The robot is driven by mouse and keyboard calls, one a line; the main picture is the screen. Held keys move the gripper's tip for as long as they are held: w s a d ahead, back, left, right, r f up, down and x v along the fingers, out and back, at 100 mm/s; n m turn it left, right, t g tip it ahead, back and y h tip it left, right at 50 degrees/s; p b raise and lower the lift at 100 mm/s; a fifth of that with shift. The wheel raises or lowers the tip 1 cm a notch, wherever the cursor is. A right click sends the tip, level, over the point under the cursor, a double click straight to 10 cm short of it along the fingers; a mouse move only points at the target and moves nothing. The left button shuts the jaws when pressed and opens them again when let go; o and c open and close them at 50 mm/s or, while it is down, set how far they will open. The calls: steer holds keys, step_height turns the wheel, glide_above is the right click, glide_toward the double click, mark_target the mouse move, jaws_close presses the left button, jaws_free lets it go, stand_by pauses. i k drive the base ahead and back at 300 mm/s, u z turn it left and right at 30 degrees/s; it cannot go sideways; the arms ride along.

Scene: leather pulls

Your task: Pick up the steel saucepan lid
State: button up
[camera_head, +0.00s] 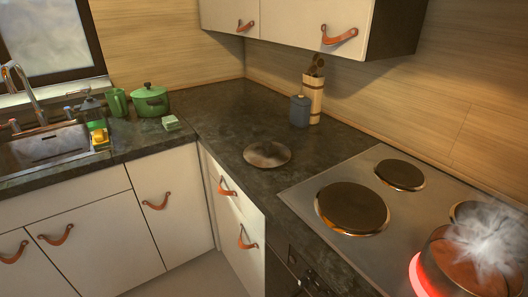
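A round, flat, brownish-grey disc that looks like the steel saucepan lid (267,154) lies on the dark countertop (225,115), left of the hob. Its knob is hard to make out. A saucepan (470,262) stands on the front right of the hob, cut by the right edge. Steam rises from it and the burner under it glows red. My gripper is not in view.
The hob (305,188) has bare burner plates near the lid. A blue canister (300,111) and a utensil holder (313,97) stand behind the lid. A green pot (150,100), green mug (116,102) and sink (48,147) are at left. Wall cupboards (300,20) overhang the back. Counter around the lid is clear.

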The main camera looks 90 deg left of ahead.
mark_target(266, 154)
steer(key=u, duration=2.7)
steer(key=k, duration=0.35)
steer(key=u, duration=1)
steer(key=i, duration=0.8)
steer(key=z, duration=0.5)
steer(key=i, duration=0.85)
steer(key=z, duration=0.65)
